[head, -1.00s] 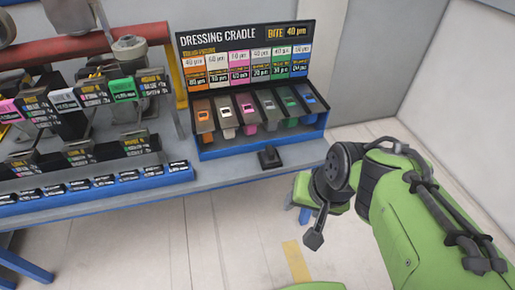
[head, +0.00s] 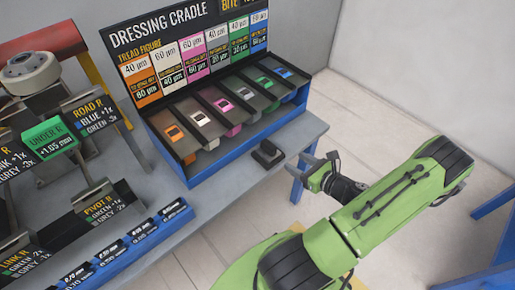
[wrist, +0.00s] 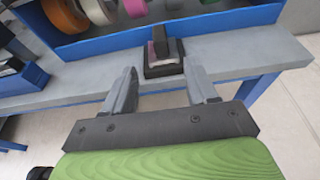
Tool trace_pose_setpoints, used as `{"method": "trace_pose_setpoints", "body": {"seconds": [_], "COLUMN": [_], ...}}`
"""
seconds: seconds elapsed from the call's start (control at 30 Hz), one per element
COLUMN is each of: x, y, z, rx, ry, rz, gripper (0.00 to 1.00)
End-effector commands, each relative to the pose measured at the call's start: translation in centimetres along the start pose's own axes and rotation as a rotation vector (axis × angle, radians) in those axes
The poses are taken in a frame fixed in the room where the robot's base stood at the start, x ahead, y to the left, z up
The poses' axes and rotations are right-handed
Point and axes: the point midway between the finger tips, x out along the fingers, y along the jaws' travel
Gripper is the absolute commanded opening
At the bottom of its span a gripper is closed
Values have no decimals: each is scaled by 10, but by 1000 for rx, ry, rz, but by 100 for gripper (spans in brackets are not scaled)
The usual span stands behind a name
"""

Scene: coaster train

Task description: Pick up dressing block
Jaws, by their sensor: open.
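The dressing block (head: 267,154) is a small dark block with a raised grip on top. It sits on the grey bench top near the front edge, in front of the dressing cradle. In the wrist view the block (wrist: 163,65) stands upright just beyond my fingertips, roughly centred between them. My gripper (head: 318,167) is at the bench's front edge, to the right of the block in the head view. In the wrist view my gripper (wrist: 160,82) has its two grey fingers apart with nothing between them.
The blue dressing cradle (head: 222,150) with several coloured slots stands behind the block. A labelled machine with a green tag (head: 50,137) is at the left. The bench top (head: 290,130) is clear around the block. A blue table (head: 490,265) is at the lower right.

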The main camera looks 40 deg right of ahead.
Motion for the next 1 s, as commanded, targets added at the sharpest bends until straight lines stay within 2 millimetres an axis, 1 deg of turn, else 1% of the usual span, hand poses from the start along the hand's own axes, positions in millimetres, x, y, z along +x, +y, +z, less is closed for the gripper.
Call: {"method": "trace_pose_setpoints", "body": {"seconds": [0.03, 0.23, 0.3, 0.47, 0.6, 0.67, 0.77, 0.97, 1.0], "x": [14, 66, 79, 97, 125, 135, 143, 144, 143], "y": [2, 4, 3, 3, 2, 2, 2, 1, 1], "z": [-2, -2, -2, -2, -4, -3, -2, -1, -1], "rx": [-3, -6, -7, -7, -10, -9, -7, -6, -6], "ry": [-1, 1, 2, 2, 1, 2, 2, 3, 3], "rz": [9, 12, 10, 10, 11, 11, 9, 8, 8], "gripper": [57, 57, 57, 57, 57, 57, 57, 57, 51]}}
